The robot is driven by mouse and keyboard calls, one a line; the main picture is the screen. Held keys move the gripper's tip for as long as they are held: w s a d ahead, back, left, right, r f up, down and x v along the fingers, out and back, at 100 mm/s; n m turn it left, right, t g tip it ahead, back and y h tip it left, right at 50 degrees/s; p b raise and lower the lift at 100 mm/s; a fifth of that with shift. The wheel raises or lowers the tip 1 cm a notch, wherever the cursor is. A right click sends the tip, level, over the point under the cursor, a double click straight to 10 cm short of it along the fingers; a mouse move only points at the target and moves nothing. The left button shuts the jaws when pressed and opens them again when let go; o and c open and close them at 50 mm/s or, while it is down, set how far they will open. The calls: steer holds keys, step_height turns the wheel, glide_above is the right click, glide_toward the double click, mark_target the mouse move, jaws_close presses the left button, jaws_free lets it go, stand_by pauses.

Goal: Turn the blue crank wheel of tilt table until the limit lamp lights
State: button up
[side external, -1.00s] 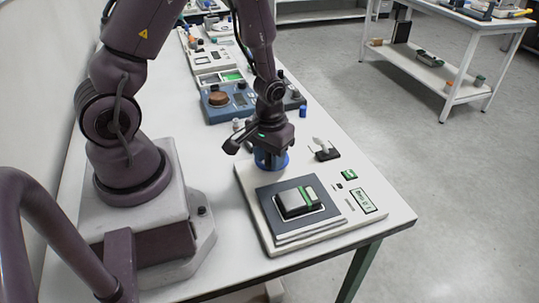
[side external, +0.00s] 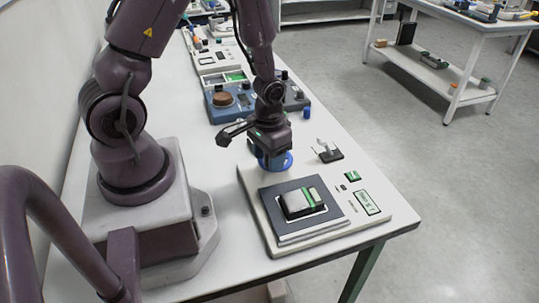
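The tilt table is a cream base (side external: 262,228) with a dark square plate (side external: 276,220) on it, near the front of the bench. A dark block with a green and white top (side external: 302,203) sits on the plate. The blue crank wheel (side external: 288,163) is at the base's back edge, directly under my gripper (side external: 272,155). My gripper points down at the wheel and hides much of it. Its fingers are too hidden to tell whether they are open or shut on the wheel. A small green panel (side external: 353,176) and a green-framed display (side external: 368,202) are on the base's right side; the display text is unreadable.
A small dark stand with a light piece (side external: 326,151) is right of the wheel. A blue device with a brown disc (side external: 223,100) and a small blue cylinder (side external: 306,112) stand farther back. The white bench (side external: 345,135) is clear along its right edge.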

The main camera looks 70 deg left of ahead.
step_height(320, 180, up, 13)
stand_by(0.8)
steer(key=s+d+r+m+t, duration=0.1)
steer(key=s+d+r+t, duration=0.1)
steer(key=r, duration=0.5)
steer(key=s+d+r+m+t, duration=0.2)
steer(key=s+d+r+t, duration=0.1)
steer(key=r, duration=0.5)
steer(key=shift+s+d+r+t, duration=0.3)
steer(key=shift+s+d, duration=0.4)
steer(key=shift+d, duration=0.3)
